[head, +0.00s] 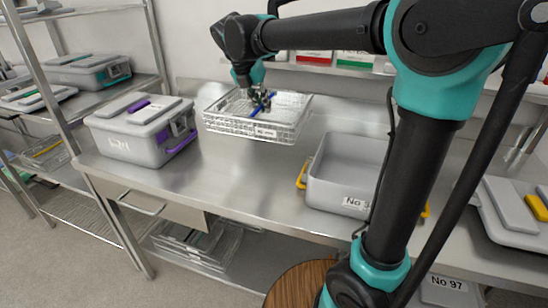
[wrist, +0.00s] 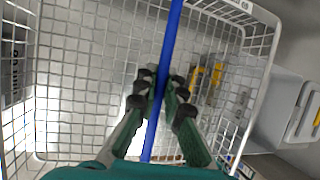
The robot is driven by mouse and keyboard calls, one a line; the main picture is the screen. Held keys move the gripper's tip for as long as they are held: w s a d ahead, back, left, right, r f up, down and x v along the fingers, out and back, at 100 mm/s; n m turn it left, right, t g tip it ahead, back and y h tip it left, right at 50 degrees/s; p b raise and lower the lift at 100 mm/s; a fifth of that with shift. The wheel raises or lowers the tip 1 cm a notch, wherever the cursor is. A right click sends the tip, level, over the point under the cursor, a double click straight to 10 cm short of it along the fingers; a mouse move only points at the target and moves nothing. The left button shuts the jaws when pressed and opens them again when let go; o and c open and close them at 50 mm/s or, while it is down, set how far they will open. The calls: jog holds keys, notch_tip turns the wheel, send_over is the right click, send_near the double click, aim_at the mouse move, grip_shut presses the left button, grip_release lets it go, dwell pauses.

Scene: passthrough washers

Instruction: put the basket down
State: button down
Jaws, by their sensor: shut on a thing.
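The basket (head: 281,131) is a white wire-mesh basket with a blue bar handle across it. In the head view it is over the back of the steel table, left of centre; I cannot tell whether its bottom touches the table. My gripper (head: 262,98) comes down from above and is shut on the blue handle. In the wrist view my gripper (wrist: 158,90) has its fingers on both sides of the handle, and the mesh basket (wrist: 85,45) fills most of the picture. Something yellow and dark shows within or beneath the mesh; it is unclear which.
A grey lidded container (head: 130,146) with purple latches stands left on the table (head: 232,193). An open grey bin (head: 335,190) with yellow handles stands to the right. Bare steel lies between them. A shelf with boxes (head: 315,57) runs behind.

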notch_tip(320, 180, down, 17)
jog(key=shift+r, duration=0.2)
dwell(0.4)
jog(key=c, duration=2)
grip_release()
jog(key=shift+f, duration=0.1)
jog(key=o, duration=0.4)
jog(key=shift+c, duration=0.2)
jog(key=v, duration=1.2)
